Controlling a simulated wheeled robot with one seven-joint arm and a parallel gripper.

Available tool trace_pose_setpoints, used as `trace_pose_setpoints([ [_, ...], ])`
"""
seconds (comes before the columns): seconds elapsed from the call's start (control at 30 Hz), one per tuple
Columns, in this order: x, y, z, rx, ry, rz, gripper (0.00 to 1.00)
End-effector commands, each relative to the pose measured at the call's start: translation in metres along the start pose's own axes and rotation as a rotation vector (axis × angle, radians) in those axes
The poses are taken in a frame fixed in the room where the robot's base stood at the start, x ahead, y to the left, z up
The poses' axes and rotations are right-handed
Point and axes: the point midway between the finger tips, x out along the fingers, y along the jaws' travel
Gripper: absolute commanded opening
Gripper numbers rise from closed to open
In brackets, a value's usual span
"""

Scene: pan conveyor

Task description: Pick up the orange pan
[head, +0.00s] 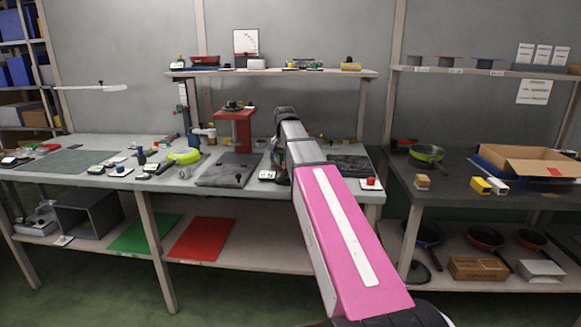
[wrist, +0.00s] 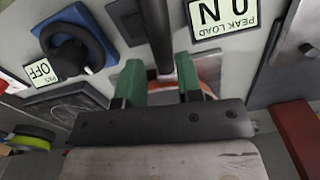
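In the wrist view, a black handle (wrist: 158,35) runs down from the top edge to between the two green fingers of my gripper (wrist: 158,86). The fingers stand apart, one on each side of it, with what looks like a narrow gap. An orange rounded rim, apparently the orange pan (wrist: 209,68), shows behind the right finger; most of it is hidden by my gripper. In the head view my arm reaches over the middle workbench and hides the gripper's fingers and this pan.
A "PEAK LOAD" display (wrist: 222,15) and a black knob on a blue plate (wrist: 72,45) lie close by. A yellow-green pan (head: 185,157) is left on the workbench (head: 160,197). Reddish-orange pans (head: 485,238) sit on the lower right shelf. A red press (head: 235,130) stands behind.

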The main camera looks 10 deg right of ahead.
Motion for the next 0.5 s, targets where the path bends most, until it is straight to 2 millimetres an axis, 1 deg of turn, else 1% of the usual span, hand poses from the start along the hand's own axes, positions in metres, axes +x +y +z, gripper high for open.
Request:
trace_pose_setpoints([
  [0.3,0.039,-0.001,0.001,0.0,-0.001,0.0,0.33],
  [0.4,0.045,-0.001,0.0,0.0,0.0,0.0,0.33],
  [0.5,0.046,-0.001,0.0,0.0,0.001,0.0,0.33],
])
